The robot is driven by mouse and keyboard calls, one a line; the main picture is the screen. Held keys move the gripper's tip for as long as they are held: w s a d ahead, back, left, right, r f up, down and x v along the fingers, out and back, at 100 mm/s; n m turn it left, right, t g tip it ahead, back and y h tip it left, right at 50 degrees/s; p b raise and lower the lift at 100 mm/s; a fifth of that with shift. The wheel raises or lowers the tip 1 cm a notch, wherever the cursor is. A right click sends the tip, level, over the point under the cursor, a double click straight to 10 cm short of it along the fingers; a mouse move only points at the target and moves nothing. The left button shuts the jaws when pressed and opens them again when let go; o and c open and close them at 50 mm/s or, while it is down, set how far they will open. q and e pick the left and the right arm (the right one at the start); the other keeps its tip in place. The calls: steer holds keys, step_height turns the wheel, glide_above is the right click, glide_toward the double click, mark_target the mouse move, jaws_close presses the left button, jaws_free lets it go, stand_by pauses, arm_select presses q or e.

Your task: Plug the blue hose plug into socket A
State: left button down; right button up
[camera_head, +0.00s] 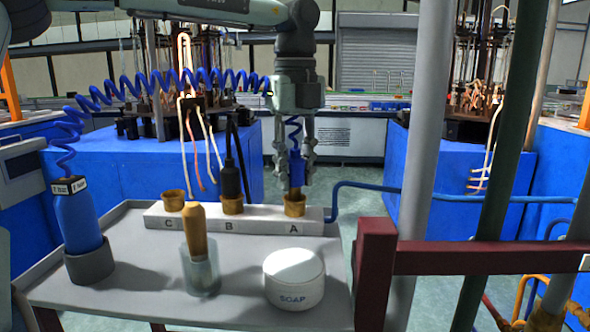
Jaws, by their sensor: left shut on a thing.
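My left gripper (295,160) hangs down from the top of the head view, its fingers shut around the blue hose plug (298,171). The plug is upright, directly above the brass socket A (295,204) at the right end of the grey socket block (265,227). The plug's lower tip meets the mouth of socket A; I cannot tell how deep it sits. A coiled blue hose (150,88) runs left from near the gripper to a blue bottle (77,218). My right gripper is not in view.
A black plug (231,180) stands in socket B (232,205); socket C (173,200) looks empty. A wooden-handled tool (195,232) in a glass and a white soap jar (294,277) stand in front. A dark red frame (376,262) and upright pipes (425,130) are on the right.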

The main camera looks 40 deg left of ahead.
mark_target(295, 149)
arm_select(q)
steer(key=shift+f+b, duration=0.55)
steer(key=shift+f, duration=0.25)
steer(key=c, duration=1.1)
jaws_free()
steer(key=shift+r, duration=0.15)
steer(key=shift+r+p, duration=1)
steer(key=shift+r, duration=0.25)
steer(key=shift+r+p, duration=0.4)
steer(key=shift+r, duration=2.8)
